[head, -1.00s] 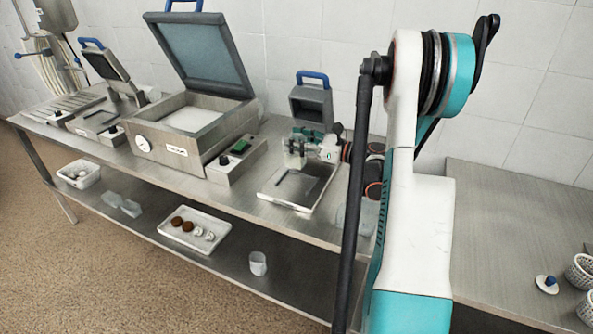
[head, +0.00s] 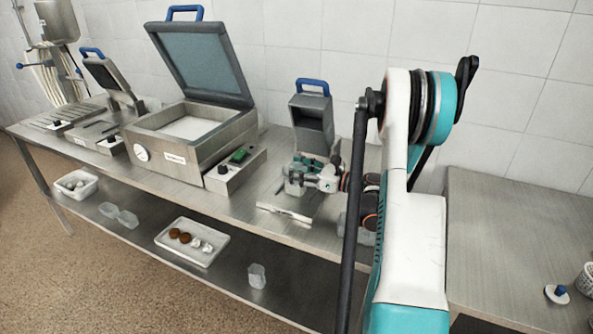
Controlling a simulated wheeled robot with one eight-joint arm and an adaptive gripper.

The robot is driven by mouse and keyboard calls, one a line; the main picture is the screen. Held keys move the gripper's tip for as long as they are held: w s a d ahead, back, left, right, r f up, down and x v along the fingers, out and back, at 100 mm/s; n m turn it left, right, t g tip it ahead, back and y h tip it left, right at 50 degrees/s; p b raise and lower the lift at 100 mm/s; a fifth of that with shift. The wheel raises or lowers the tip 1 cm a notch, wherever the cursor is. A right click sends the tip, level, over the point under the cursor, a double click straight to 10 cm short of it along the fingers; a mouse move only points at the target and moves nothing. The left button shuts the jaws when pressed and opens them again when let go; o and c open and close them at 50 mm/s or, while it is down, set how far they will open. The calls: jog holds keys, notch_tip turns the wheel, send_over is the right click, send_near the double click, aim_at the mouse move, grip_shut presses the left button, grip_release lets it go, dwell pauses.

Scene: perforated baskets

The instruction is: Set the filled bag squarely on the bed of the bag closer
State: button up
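My gripper (head: 302,178), with teal and white parts, is low over the bed (head: 285,213) of the machine with the raised grey head (head: 312,118) and blue handle. I take this machine for the bag closer. A small pale, see-through block (head: 293,188), which looks like the filled bag, is at my fingertips. The fingers cover part of it. I cannot tell whether it touches the bed or sits square, nor whether the fingers are closed on it. My arm hides the right side of the bed.
A large open-lidded machine (head: 188,128) and its control box (head: 233,170) stand left of the bed. The shelf below holds a tray (head: 192,243) with brown and silvery pieces and a clear container (head: 257,275). The bench on the right (head: 500,225) is largely bare.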

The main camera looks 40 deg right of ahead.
jog(key=shift+o, duration=0.4)
jog(key=shift+r, duration=0.1)
jog(key=shift+s+d+r, duration=0.1)
jog(key=shift+s, duration=0.1)
jog(key=p+v, duration=0.2)
jog(key=v, duration=0.9)
jog(key=shift+s+p, duration=0.25)
jog(key=shift+p, duration=0.05)
jog(key=shift+d, duration=0.15)
